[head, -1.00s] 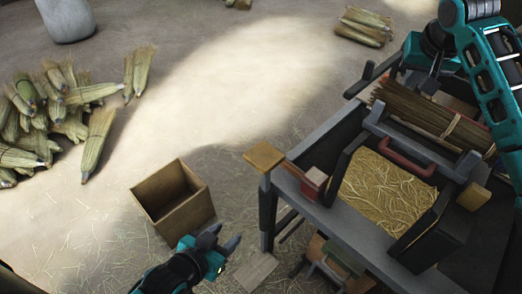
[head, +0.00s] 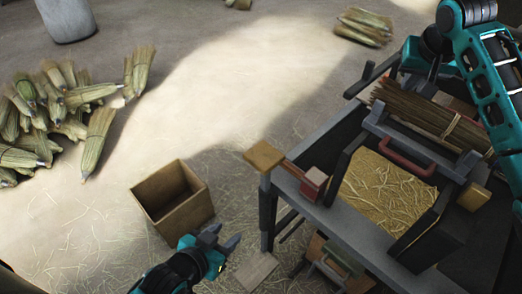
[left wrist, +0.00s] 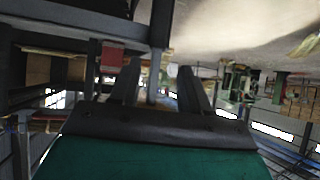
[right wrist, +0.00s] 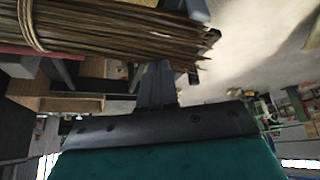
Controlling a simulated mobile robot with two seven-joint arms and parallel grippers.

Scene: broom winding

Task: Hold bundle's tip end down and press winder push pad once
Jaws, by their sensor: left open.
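The bundle (head: 425,110) of brown stalks, tied with a pale band, lies across the winder bench (head: 350,228). Its tip end points up-left. My right gripper (right wrist: 156,85) has its fingers together at the bundle's tip end in the right wrist view; contact is unclear. My left gripper (head: 224,238) is open and empty, below and left of the pad, clear of the bench.
An open wooden box (head: 172,204) stands on the floor left of the bench. A tray of straw (head: 385,190) with a red handle sits in the bench. Several broom bundles (head: 60,110) lie at the left.

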